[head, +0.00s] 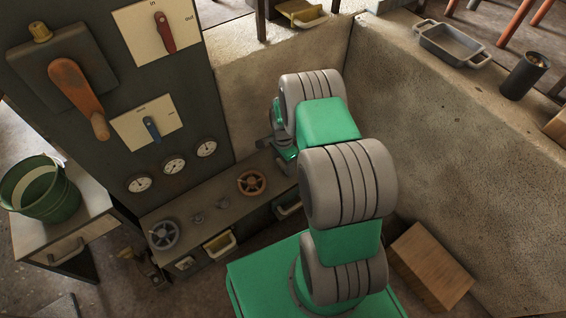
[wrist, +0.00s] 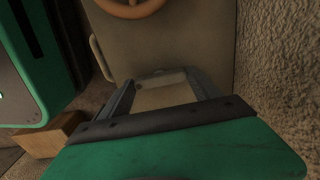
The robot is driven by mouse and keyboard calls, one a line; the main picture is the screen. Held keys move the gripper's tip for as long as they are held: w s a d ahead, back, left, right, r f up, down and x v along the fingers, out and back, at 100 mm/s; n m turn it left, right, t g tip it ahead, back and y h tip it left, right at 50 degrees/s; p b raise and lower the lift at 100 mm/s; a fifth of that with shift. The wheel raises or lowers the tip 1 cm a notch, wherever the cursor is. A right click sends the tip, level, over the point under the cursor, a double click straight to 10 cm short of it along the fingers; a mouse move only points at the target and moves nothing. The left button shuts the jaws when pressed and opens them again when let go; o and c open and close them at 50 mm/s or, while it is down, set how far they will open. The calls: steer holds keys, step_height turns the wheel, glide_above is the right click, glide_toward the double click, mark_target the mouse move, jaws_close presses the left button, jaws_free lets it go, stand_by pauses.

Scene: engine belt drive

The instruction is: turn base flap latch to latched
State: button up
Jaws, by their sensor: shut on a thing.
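My gripper (head: 270,142) is low at the right end of the bench, in the corner by the concrete wall, partly hidden by my arm. In the wrist view its two dark fingers (wrist: 163,84) reach up from the green palm, shut on a small pale grey piece (wrist: 160,76) against the tan bench top. I cannot make out this piece's full shape or whether it is the base flap latch. No part is clearly readable as that latch, and its position cannot be told.
An orange handwheel (head: 251,183) stands on the bench (head: 225,205), left of my gripper; a grey handwheel (head: 163,235) is farther left. The panel carries a red lever (head: 165,33), a blue lever (head: 152,129) and an orange handle (head: 78,95). The concrete wall (head: 450,130) closes the right side.

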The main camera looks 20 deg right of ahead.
steer(key=shift+n, duration=0.4)
steer(key=n, duration=0.3)
steer(key=shift+n, duration=0.3)
steer(key=n, duration=0.4)
steer(key=shift+n+p, duration=0.3)
steer(key=shift+p, duration=0.05)
steer(key=n, duration=0.8)
steer(key=shift+n, duration=0.6)
steer(key=o, duration=1.4)
